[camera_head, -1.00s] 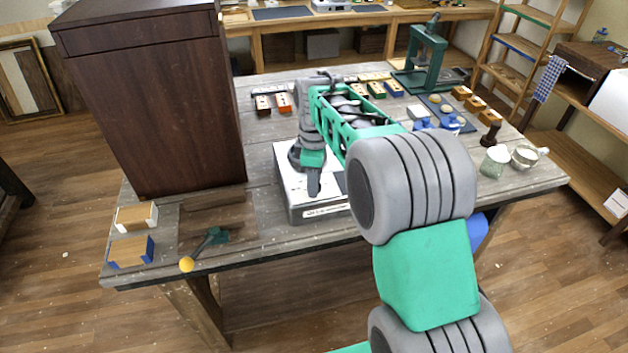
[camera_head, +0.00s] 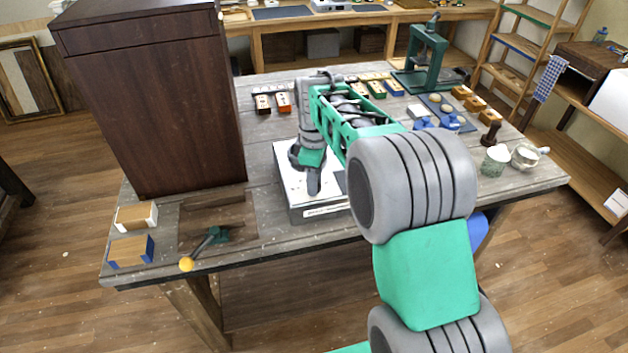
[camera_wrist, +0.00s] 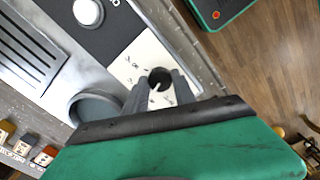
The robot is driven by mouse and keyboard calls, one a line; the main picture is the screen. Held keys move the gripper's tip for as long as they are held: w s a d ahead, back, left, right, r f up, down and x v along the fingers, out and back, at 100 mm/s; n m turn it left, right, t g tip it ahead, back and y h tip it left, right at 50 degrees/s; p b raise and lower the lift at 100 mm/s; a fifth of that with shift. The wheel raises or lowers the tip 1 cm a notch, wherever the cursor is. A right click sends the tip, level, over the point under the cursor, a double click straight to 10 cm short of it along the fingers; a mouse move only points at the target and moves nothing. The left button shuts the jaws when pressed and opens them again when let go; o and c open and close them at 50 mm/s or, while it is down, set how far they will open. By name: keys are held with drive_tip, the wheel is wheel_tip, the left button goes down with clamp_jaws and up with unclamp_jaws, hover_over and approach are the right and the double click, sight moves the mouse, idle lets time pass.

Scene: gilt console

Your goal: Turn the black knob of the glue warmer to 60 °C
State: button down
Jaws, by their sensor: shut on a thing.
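The glue warmer (camera_head: 296,207) is a pale metal box on the wooden bench, below my arm in the head view. In the wrist view its top (camera_wrist: 62,62) shows a round opening, a vented strip and a white dial plate. The black knob (camera_wrist: 159,76) sits on that plate, with a white pointer line and small marks around it. The marks are too small to read. My gripper (camera_wrist: 160,92) is shut on the black knob, one grey finger on each side. In the head view my gripper (camera_head: 314,182) hangs over the warmer's front part, and the knob is hidden there.
A dark wooden cabinet (camera_head: 150,100) stands close to the left of my arm. Wood blocks (camera_head: 131,251) and a green tool with a yellow end (camera_head: 187,264) lie at the bench's front left. A green press (camera_head: 424,60) and jars (camera_head: 495,160) stand right.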

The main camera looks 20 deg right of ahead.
drive_tip(key=m, duration=0.3)
drive_tip(key=shift+m, duration=0.4)
drive_tip(key=m, duration=0.4)
drive_tip(key=shift+m+b, duration=0.3)
drive_tip(key=shift+b, duration=0.1)
drive_tip(key=m, duration=0.4)
drive_tip(key=shift+m, duration=2.2)
drive_tip(key=c, duration=1)
unclamp_jaws()
drive_tip(key=shift+c, duration=0.2)
drive_tip(key=shift+r, duration=0.1)
wheel_tip(320, 180, up, 8)
drive_tip(key=shift+f+b, duration=0.2)
drive_tip(key=shift+b, duration=0.55)
